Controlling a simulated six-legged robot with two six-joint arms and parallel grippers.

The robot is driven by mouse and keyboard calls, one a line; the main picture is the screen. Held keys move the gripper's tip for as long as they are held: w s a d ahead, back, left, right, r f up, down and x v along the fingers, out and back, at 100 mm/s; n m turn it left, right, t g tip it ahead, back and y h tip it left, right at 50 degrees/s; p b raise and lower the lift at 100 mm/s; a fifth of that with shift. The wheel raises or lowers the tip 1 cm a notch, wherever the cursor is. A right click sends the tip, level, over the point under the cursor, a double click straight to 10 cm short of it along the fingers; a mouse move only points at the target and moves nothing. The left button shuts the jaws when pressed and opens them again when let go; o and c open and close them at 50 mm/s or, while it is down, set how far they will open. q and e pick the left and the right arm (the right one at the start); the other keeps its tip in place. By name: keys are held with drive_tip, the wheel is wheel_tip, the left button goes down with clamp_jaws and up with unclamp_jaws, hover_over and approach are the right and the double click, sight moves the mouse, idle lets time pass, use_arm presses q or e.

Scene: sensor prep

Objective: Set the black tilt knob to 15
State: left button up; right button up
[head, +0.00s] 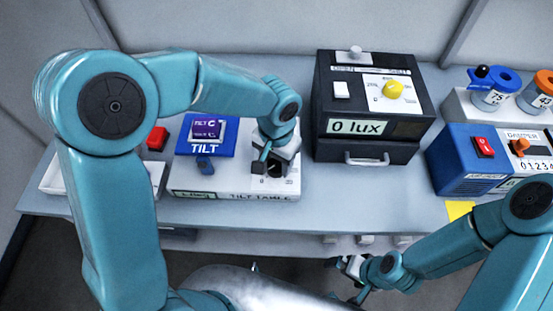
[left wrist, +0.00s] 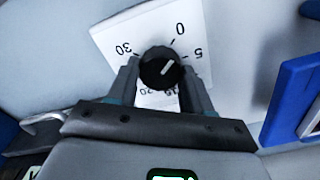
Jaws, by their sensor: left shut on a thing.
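The tilt table (head: 215,192) is a pale box with a blue TILT plate (head: 222,148) on its top. My left gripper (head: 275,168) is over the right part of it and hides most of the black tilt knob. In the left wrist view, the black knob (left wrist: 160,70) sits between the two fingers (left wrist: 163,88), which are shut on it. Its white mark points between 0 and 5 on the white dial (left wrist: 115,38). The 30 also shows; the lower numbers are partly hidden by the gripper. My right gripper (head: 350,267) is low, in front of the table edge, away from the knob.
A black box (head: 340,135) with a 0 lux display and yellow knob stands right of the tilt table. A blue damper unit (head: 460,165) is farther right. A red button (head: 157,138) and white tray (head: 60,175) are at the left, partly behind my arm.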

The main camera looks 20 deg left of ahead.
use_arm(q)
drive_tip(key=m, duration=0.3)
drive_tip(key=shift+r, duration=0.1)
drive_tip(key=m, duration=0.4)
drive_tip(key=m+p, duration=0.1)
drive_tip(key=m, duration=0.2)
drive_tip(key=shift+r+m, duration=0.1)
drive_tip(key=shift+m, duration=0.3)
drive_tip(key=m+p, duration=0.1)
drive_tip(key=m, duration=0.2)
drive_tip(key=shift+m, duration=0.3)
drive_tip(key=m+p, duration=0.2)
drive_tip(key=m, duration=0.3)
drive_tip(key=m+p, duration=0.2)
drive_tip(key=m, duration=0.3)
drive_tip(key=shift+m+p, duration=0.3)
drive_tip(key=shift+m, duration=0.1)
drive_tip(key=shift+w, duration=0.1)
